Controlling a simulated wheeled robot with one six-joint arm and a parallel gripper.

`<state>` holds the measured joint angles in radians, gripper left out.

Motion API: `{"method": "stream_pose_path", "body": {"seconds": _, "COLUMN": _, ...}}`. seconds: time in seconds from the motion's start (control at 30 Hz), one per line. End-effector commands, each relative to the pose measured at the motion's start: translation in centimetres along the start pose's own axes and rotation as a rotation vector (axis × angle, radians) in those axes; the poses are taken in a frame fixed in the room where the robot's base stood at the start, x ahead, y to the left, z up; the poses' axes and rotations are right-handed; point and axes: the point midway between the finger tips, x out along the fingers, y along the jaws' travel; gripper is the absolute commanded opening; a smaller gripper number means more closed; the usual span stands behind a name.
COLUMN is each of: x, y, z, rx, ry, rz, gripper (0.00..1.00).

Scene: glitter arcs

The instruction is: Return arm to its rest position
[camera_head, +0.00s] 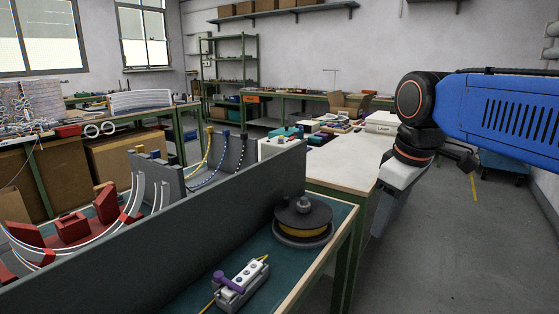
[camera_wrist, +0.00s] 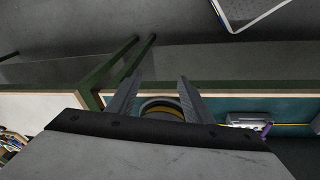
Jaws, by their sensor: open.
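My arm (camera_head: 510,110) reaches in from the right in the head view, with its blue link roughly level and its wrist bent downward. In the wrist view my gripper (camera_wrist: 157,82) has its two grey fingers spread apart, with nothing held between them. The fingers frame a black spool with a yellow band (camera_wrist: 162,108), which lies beyond them and looks apart from them. In the head view the wrist hangs to the right of the bench, over the floor side; the fingertips are hard to make out there.
The black spool (camera_head: 303,220) and a white block with a purple lever (camera_head: 240,282) stand on the teal bench top (camera_head: 270,255). A long grey panel (camera_head: 180,225) borders them. A pale table (camera_head: 345,165) is behind. Grey floor (camera_head: 450,250) is open at right.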

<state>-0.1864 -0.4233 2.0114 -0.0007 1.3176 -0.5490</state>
Motion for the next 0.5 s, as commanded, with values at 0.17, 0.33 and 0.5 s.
{"method": "stream_pose_path", "body": {"seconds": 0.17, "x": 3.8, "y": -1.4, "z": 6.0, "rx": 0.233, "ry": 0.044, "rz": 0.041, "gripper": 0.46}}
{"method": "stream_pose_path", "body": {"seconds": 0.33, "x": 7.8, "y": -3.1, "z": 11.1, "rx": 0.45, "ry": 0.09, "rz": 0.073, "gripper": 0.46}}
{"method": "stream_pose_path", "body": {"seconds": 0.5, "x": 11.3, "y": -4.7, "z": 14.8, "rx": 0.622, "ry": 0.132, "rz": 0.096, "gripper": 0.46}}
